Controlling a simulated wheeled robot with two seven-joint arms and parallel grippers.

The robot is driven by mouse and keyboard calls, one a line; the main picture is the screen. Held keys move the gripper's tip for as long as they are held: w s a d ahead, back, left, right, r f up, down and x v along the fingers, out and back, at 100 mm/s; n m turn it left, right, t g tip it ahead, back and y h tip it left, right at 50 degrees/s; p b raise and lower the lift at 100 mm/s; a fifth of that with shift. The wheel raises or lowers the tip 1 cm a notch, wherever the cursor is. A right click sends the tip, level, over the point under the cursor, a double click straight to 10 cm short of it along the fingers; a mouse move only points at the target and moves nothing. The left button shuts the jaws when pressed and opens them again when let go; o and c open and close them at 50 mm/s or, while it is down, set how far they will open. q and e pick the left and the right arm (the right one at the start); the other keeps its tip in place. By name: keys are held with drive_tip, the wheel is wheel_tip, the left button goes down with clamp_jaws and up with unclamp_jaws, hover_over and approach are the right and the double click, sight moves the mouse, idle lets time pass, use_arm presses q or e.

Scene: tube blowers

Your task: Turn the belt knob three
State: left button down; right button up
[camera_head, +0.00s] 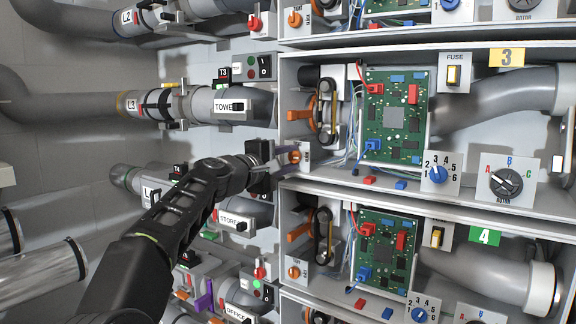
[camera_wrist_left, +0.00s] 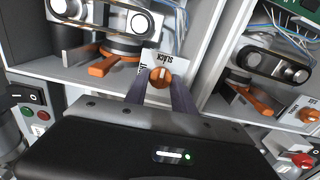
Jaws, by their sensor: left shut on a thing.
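The belt knob three is a round orange knob (camera_head: 294,157) on a small white plate at the left front edge of the bay marked with the yellow 3 sign (camera_head: 506,57). In the left wrist view the orange knob (camera_wrist_left: 160,77) shows a pale pointer line, roughly upright in the picture, below the word SLACK. My left gripper (camera_head: 287,156) reaches in from the left and is shut on the knob. Its two fingers (camera_wrist_left: 161,88) sit on either side of the knob. Part of the knob's sides is hidden by the fingers. My right gripper is not in view.
Above the knob are an orange lever (camera_head: 299,115) and a belt drive (camera_head: 327,110). A green circuit board (camera_head: 394,118) stands further right. Bay 4, with its own orange knob (camera_head: 294,272), lies below. Labelled pipes and switches crowd the left wall.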

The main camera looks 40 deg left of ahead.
use_arm(q)
drive_tip(key=shift+f+m, duration=0.1)
drive_tip(key=shift+m, duration=0.2)
drive_tip(key=c, duration=1.3)
unclamp_jaws()
drive_tip(key=shift+c, duration=0.2)
drive_tip(key=s+b, duration=0.2)
drive_tip(key=s, duration=0.5)
drive_tip(key=shift+s, duration=0.4)
drive_tip(key=shift+d, duration=0.1)
